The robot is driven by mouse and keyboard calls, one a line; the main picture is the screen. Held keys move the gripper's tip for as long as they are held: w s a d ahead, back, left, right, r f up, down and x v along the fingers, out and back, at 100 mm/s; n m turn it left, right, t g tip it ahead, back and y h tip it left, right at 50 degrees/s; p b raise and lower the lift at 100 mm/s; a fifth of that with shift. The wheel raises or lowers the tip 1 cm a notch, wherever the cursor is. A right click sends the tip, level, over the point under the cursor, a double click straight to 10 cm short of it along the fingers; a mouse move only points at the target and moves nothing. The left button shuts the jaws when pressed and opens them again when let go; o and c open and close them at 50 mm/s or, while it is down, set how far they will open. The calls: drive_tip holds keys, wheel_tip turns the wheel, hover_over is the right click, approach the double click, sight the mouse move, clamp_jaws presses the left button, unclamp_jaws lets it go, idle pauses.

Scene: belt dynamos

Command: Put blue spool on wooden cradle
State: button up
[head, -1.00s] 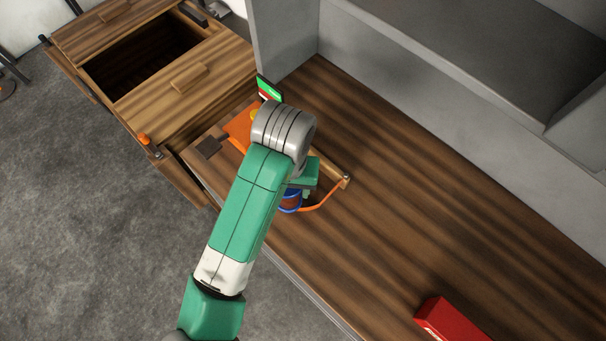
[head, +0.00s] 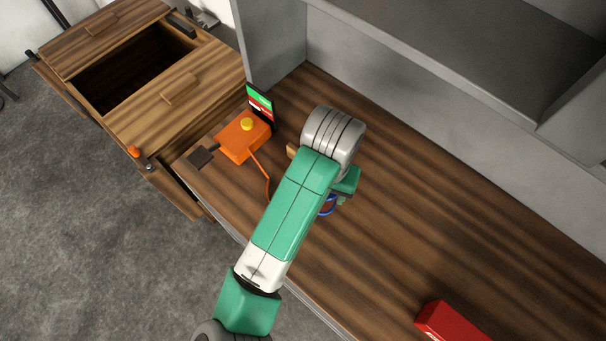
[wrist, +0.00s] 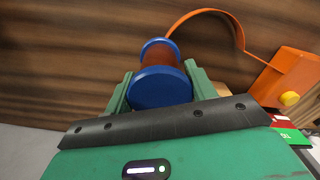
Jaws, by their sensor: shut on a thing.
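The blue spool (wrist: 160,87) has blue end discs and a reddish-brown winding. In the wrist view it sits between the two green fingers of my gripper (wrist: 158,80), which is shut on it. In the head view only a blue edge of the spool (head: 328,208) shows below the gripper, and my arm hides the rest. A small piece of light wood (head: 292,151) shows left of my wrist and may be part of the wooden cradle. A bit of pale wood (wrist: 222,89) also shows behind the right finger in the wrist view. I cannot tell whether the spool touches the cradle.
An orange box (head: 240,138) with a yellow button stands left of my arm, with a green-and-red screen (head: 260,101) behind it. A thin orange strip (head: 263,173) runs from the box. A red box (head: 448,322) lies front right. The middle-right tabletop is clear.

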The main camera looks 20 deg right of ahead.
drive_tip(key=shift+w+a+f+b, duration=0.2)
drive_tip(key=shift+w+f+b, duration=0.35)
drive_tip(key=shift+w, duration=0.7)
drive_tip(key=shift+w+a+f+b, duration=0.3)
drive_tip(key=shift+w+f, duration=0.55)
drive_tip(key=shift+w, duration=0.45)
drive_tip(key=shift+w+a+f+b, duration=0.15)
drive_tip(key=shift+w+f+b, duration=0.4)
drive_tip(key=shift+w, duration=0.7)
drive_tip(key=shift+f, duration=0.1)
drive_tip(key=o, duration=1.4)
drive_tip(key=shift+f, duration=0.1)
drive_tip(key=shift+o, duration=0.2)
wheel_tip(320, 180, up, 12)
drive_tip(key=p, duration=0.3)
drive_tip(key=shift+p, duration=0.35)
